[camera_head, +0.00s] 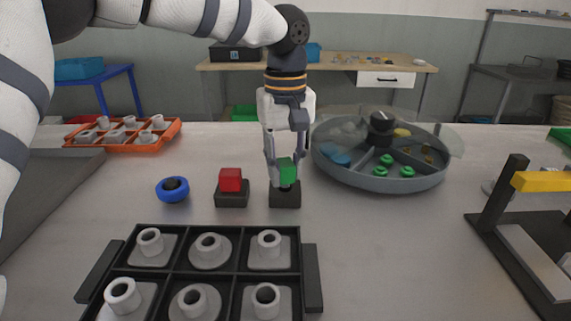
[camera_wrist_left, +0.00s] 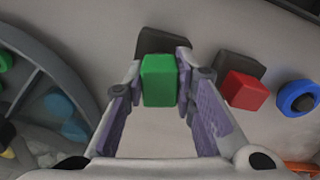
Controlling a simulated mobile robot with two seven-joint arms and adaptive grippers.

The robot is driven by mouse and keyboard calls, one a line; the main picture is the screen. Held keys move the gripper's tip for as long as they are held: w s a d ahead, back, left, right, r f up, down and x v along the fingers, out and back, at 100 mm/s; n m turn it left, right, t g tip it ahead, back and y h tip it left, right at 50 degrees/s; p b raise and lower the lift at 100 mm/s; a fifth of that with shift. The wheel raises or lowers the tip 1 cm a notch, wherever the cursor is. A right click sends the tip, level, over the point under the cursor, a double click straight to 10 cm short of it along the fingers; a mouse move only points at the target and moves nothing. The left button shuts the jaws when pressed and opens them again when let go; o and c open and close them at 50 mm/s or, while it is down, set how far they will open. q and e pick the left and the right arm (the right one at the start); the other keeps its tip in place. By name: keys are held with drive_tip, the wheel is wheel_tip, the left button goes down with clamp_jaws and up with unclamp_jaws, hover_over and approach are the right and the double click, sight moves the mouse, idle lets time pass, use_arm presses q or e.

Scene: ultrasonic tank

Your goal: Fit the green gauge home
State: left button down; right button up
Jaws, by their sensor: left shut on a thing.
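The green gauge (camera_head: 287,171) is a small green block, upright between the fingertips of my left gripper (camera_head: 280,172), which is shut on it. In the left wrist view the green block (camera_wrist_left: 159,80) sits between the two finger pads of the gripper (camera_wrist_left: 160,85). A black base block (camera_head: 285,199) is directly below it; whether the gauge touches it or sits in it I cannot tell. A red block (camera_head: 230,180) stands on a similar black base (camera_head: 232,199) to the left. My right gripper is not in view.
A blue ring (camera_head: 172,190) lies left of the red block. A black tray (camera_head: 312,277) with grey flanged parts is in front. A round compartment tray (camera_head: 375,183) is close on the right. An orange tray (camera_head: 171,131) is back left, a black stand with yellow bar (camera_head: 541,182) far right.

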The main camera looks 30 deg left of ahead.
sight(285, 163)
use_arm(q)
drive_tip(key=shift+f, duration=1)
idle(1.9)
drive_tip(key=c, duration=1.2)
unclamp_jaws()
drive_tip(key=shift+c, duration=0.2)
wheel_tip(285, 163, up, 12)
drive_tip(key=shift+r, duration=0.1)
